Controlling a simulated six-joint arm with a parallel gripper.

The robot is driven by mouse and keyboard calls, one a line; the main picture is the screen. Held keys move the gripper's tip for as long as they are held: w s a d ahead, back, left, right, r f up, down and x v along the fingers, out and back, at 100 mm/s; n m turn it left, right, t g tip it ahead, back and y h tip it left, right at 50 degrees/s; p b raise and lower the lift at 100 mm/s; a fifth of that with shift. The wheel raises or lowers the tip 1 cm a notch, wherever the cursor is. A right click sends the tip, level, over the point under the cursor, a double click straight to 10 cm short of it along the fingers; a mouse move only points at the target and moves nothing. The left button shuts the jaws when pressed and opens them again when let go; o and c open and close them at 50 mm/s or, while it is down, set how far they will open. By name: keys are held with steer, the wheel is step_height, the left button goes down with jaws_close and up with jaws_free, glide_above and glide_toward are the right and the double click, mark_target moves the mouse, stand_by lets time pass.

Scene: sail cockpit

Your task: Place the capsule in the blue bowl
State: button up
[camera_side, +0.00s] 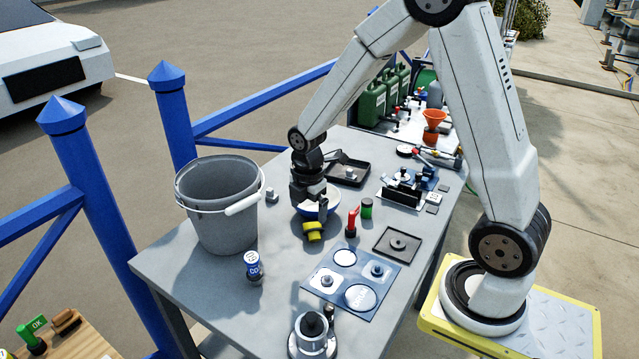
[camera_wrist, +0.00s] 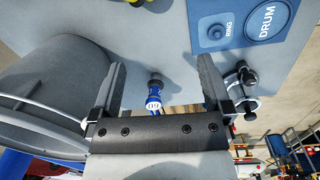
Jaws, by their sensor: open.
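The capsule, a small blue and white can marked CO2 (camera_side: 254,266), stands at the near left part of the grey table, in front of the bucket. In the wrist view the capsule (camera_wrist: 154,98) shows in the gap between the fingers, with its grey end upward in the picture. The blue bowl (camera_side: 331,204), white inside, sits near the table's middle and is partly hidden by my gripper (camera_side: 309,206). My gripper is open and empty, over or beside the bowl, well apart from the capsule. Its two fingers (camera_wrist: 163,75) are spread in the wrist view.
A tall grey bucket (camera_side: 217,215) stands left of my gripper. A yellow object (camera_side: 313,232) lies just in front of the bowl. Red and green items (camera_side: 366,209) stand to the right. A blue labelled mat (camera_side: 327,297) and a metal fitting (camera_side: 314,335) lie nearer.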

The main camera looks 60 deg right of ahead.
mark_target(312, 224)
steer(key=w+d+f+n, duration=0.1)
steer(key=n, duration=0.1)
steer(key=w+d+f+n, duration=0.1)
steer(key=d+n, duration=0.1)
steer(key=n, duration=0.1)
steer(key=w+d+n+g, duration=0.1)
steer(key=n, duration=0.1)
steer(key=shift+d+f+n, duration=0.2)
steer(key=shift+f+n, duration=0.1)
steer(key=shift+f, duration=0.1)
steer(key=shift+w+d+f+n, duration=0.25)
steer(key=shift+d+n, duration=0.1)
steer(key=shift+n, duration=0.25)
steer(key=shift+w+d+f+n, duration=0.2)
steer(key=shift+d+n, duration=0.15)
steer(key=shift+n, duration=0.25)
steer(key=shift+s+g, duration=0.1)
steer(key=shift+g, duration=0.2)
steer(key=shift+f, duration=1.35)
steer(key=shift+s+f, duration=0.1)
steer(key=shift+s+d+f, duration=0.1)
steer(key=shift+f, duration=1.15)
steer(key=shift+d+f, duration=0.1)
steer(key=shift+f, duration=1.1)
